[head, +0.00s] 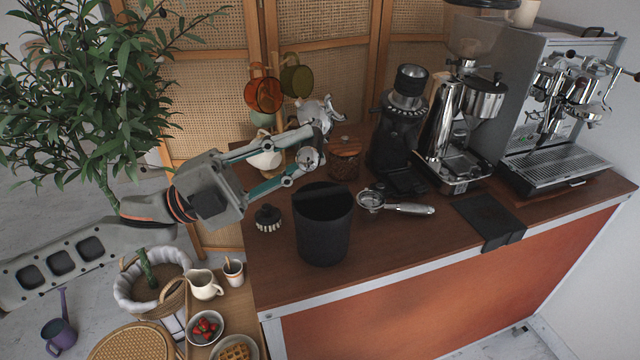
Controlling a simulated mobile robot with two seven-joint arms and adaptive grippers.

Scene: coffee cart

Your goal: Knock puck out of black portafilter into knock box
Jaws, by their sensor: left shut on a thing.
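The knock box (322,235) is a black cylinder with a bar across its open top, standing near the front left of the wooden counter. My left gripper (321,140) is up above and behind the knock box in the picture. It is shut on a portafilter (318,108), whose shiny metal head and spouts show just beyond the fingertips, spouts appearing upward. Its handle is mostly hidden by the fingers, and the puck is not visible. The portafilter is apart from the knock box. My right gripper is not in view.
A second portafilter (400,208) with a metal handle lies right of the knock box. A round black brush (267,218) is left of it. A black tamping mat (488,220) lies at the counter's front edge. A grinder (400,130) and espresso machine (560,110) stand behind.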

